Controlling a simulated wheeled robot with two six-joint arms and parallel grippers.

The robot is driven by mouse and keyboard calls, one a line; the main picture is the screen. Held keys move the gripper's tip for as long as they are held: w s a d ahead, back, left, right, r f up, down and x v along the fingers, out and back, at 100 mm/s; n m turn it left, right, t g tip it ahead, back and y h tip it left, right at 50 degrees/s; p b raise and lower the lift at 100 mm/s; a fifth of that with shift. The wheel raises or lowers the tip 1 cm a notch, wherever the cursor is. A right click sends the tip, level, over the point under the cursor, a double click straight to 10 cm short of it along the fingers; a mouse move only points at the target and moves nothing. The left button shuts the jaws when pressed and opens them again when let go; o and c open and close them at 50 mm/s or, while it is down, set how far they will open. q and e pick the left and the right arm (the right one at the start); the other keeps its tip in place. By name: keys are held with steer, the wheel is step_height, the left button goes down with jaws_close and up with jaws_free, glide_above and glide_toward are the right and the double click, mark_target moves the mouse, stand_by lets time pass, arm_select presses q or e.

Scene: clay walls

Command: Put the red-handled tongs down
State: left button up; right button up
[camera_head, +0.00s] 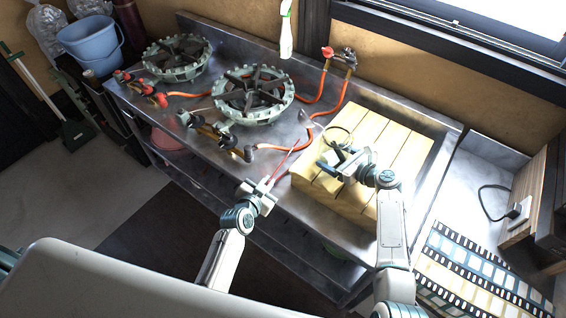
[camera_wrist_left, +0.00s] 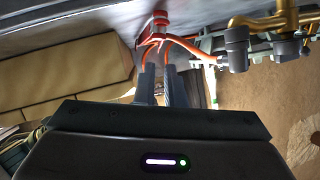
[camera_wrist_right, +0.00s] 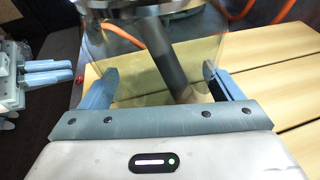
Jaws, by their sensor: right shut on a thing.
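The red-handled tongs (camera_head: 284,164) are at the front of the metal counter, right at my left fingertips. In the left wrist view, their red arms (camera_wrist_left: 156,42) run from just beyond the fingertips; exact contact is unclear. My left gripper (camera_head: 267,188) is slightly open, with a narrow gap between its fingers (camera_wrist_left: 159,72). My right gripper (camera_head: 345,168) is over the wooden slatted board. It is shut on a clear vessel (camera_wrist_right: 125,88), with its fingers on either side. A dark rod shows in or behind the vessel. Whether the vessel touches the board is unclear.
Two gas burners (camera_head: 253,95) with orange hoses stand on the metal counter (camera_head: 300,78) behind the left gripper. The wooden slatted board (camera_head: 398,150) fills much of the counter's right part. A spray bottle (camera_head: 286,35) is at the back. Bare metal lies between hoses and board.

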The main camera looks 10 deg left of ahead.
mark_target(279, 173)
arm_select(q)
steer(key=x, duration=0.5)
steer(key=shift+x, duration=2.65)
steer(key=shift+r, duration=0.1)
jaws_close()
steer(key=shift+r, duration=0.1)
